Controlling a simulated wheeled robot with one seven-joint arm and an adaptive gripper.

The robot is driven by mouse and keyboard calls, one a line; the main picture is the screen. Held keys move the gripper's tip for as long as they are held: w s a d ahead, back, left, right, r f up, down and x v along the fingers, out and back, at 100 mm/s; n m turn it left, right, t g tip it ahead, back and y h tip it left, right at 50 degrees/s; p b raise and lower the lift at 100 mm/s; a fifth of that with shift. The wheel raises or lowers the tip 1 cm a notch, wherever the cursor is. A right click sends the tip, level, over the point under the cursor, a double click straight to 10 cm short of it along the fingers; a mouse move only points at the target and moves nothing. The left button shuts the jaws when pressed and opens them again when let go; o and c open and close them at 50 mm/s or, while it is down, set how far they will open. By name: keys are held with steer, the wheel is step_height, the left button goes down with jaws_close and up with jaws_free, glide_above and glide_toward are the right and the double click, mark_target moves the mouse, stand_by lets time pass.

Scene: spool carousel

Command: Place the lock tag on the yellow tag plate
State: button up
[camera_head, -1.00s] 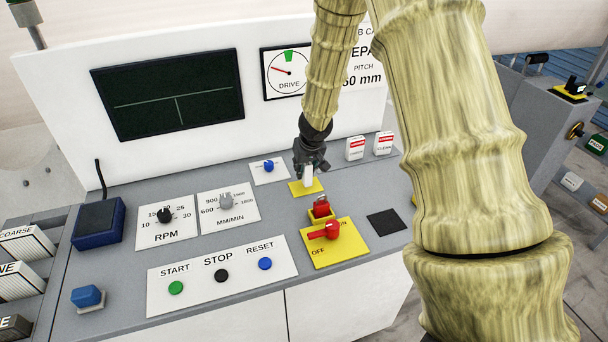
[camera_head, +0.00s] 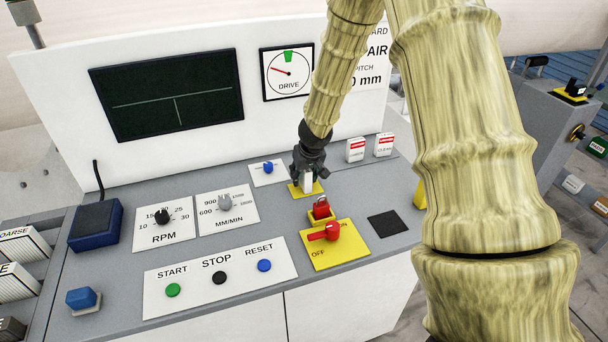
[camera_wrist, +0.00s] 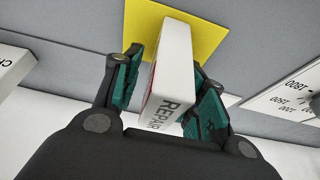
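The lock tag (camera_wrist: 174,66) is a white block with a red stripe and the word REPAIR on its near end. It is between the two teal-padded fingers of my gripper (camera_wrist: 168,58), which look shut on it. In the head view my gripper (camera_head: 308,174) points down at the console, and the white lock tag (camera_head: 307,182) shows below its fingers. The yellow tag plate (camera_head: 296,189) lies flat directly under the tag; it also shows in the wrist view (camera_wrist: 212,43). I cannot tell whether the tag's lower end touches the plate.
A red padlock (camera_head: 321,208) and a red rotary switch on a yellow OFF plate (camera_head: 335,245) stand close in front. Two white red-striped tags (camera_head: 356,150) (camera_head: 384,144) stand to the right. A blue knob (camera_head: 268,168) is to the left. The upright panel (camera_head: 190,60) rises behind.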

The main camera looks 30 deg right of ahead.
steer(key=shift+r, duration=0.15)
steer(key=shift+r+p, duration=0.2)
steer(key=shift+p, duration=0.1)
steer(key=p+v, duration=0.6)
steer(key=v, duration=0.5)
steer(key=shift+s+r, duration=0.3)
steer(key=shift+a, duration=0.1)
stand_by(1.9)
